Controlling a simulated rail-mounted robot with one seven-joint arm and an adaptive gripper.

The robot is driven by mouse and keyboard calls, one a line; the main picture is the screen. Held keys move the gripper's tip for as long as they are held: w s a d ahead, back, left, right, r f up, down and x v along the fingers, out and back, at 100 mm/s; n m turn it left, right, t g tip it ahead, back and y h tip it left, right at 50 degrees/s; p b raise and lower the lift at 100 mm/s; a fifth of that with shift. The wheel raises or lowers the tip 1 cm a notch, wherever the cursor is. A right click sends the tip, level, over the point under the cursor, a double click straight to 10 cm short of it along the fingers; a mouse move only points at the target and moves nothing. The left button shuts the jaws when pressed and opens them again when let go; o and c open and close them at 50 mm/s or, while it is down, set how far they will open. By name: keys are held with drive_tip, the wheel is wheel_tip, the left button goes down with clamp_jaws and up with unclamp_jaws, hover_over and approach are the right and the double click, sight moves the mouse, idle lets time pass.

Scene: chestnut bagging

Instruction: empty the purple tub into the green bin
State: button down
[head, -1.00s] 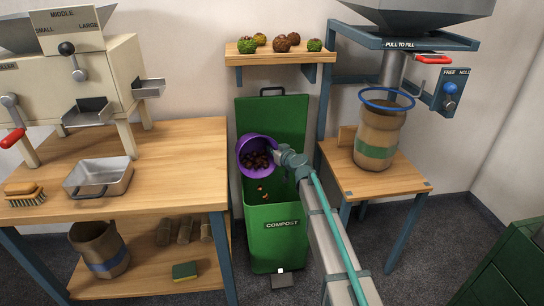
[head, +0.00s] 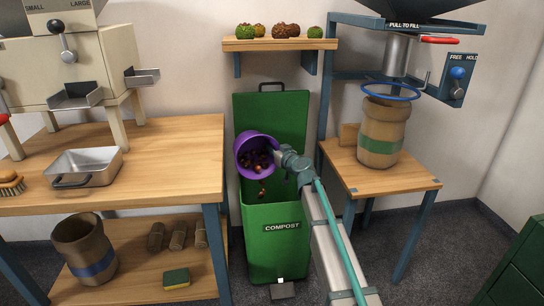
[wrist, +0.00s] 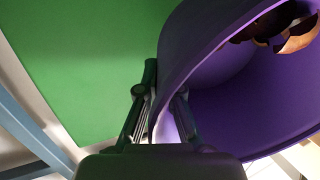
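The purple tub (head: 243,143) is tipped over the open green compost bin (head: 262,235), its mouth facing forward and down.
The green lid (head: 290,110) stands raised behind the tub. A wooden bench (head: 170,160) with a metal tray (head: 85,167) is at left. A small table (head: 400,185) with a sack (head: 381,130) is at right. A shelf (head: 270,44) is above.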

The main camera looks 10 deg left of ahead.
drive_tip(key=shift+s+d+f+t+y+b, duration=0.25)
drive_tip(key=shift+s+f+t+y+b, duration=0.3)
drive_tip(key=shift+b, duration=5.3)
drive_tip(key=shift+s+d+r+t+y, duration=0.25)
drive_tip(key=shift+s+r+t+y, duration=0.1)
drive_tip(key=shift+r+t, duration=0.2)
drive_tip(key=shift+s+d+r+n+t+y, duration=0.35)
drive_tip(key=shift+s+t+y, duration=0.1)
drive_tip(key=shift+t+y, duration=0.2)
drive_tip(key=shift+a+r+p, duration=0.1)
drive_tip(key=shift+r+p, duration=0.1)
drive_tip(key=shift+p, duration=0.5)
